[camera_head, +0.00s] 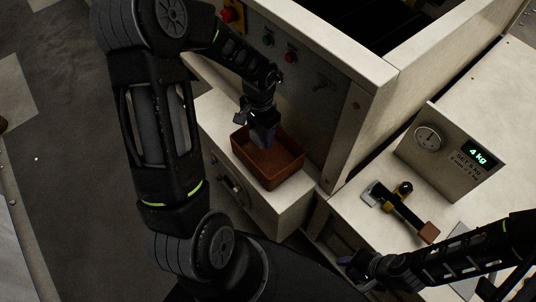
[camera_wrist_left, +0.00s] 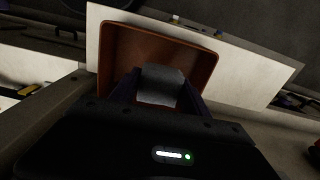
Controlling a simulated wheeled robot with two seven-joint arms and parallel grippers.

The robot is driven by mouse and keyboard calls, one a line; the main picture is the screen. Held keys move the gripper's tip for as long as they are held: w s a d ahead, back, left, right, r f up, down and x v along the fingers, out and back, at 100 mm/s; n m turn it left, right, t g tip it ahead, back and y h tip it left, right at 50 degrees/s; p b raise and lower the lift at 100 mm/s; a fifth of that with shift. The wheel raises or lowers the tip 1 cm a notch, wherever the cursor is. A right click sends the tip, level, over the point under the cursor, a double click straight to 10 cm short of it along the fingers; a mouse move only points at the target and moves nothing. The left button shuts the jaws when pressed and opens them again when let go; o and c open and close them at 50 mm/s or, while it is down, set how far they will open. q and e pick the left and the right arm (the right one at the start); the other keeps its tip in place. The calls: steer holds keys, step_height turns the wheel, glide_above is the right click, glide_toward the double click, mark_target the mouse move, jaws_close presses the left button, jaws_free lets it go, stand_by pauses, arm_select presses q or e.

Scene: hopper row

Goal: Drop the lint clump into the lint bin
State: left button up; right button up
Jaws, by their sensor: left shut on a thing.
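The lint bin (camera_head: 283,173) is a small open reddish-brown box on a pale ledge beside the hopper panel. It also shows in the left wrist view (camera_wrist_left: 116,48). My left gripper (camera_head: 264,138) is over the bin, pointing down towards its inside. It is shut on the lint clump (camera_wrist_left: 160,86), a grey lump between the fingers in the left wrist view. I cannot tell how far above the bin floor the clump is. My right gripper (camera_head: 356,264) is at the lower middle of the head view, away from the bin; its fingers are too dark and small to read.
The pale hopper wall (camera_head: 350,85) rises right behind the bin. A control panel with a red button (camera_head: 290,57) is close to my left wrist. On the right counter are a yellow-and-black tool with a reddish end (camera_head: 400,208) and a dial box (camera_head: 452,150) reading 4 kg.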

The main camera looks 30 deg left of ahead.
arm_select(q)
steer(key=shift+f+b, duration=1)
steer(key=shift+f, duration=0.85)
steer(key=o, duration=1.4)
steer(key=shift+r, duration=0.1)
step_height(320, 180, up, 8)
steer(key=shift+f+b, duration=0.15)
steer(key=shift+b, duration=0.2)
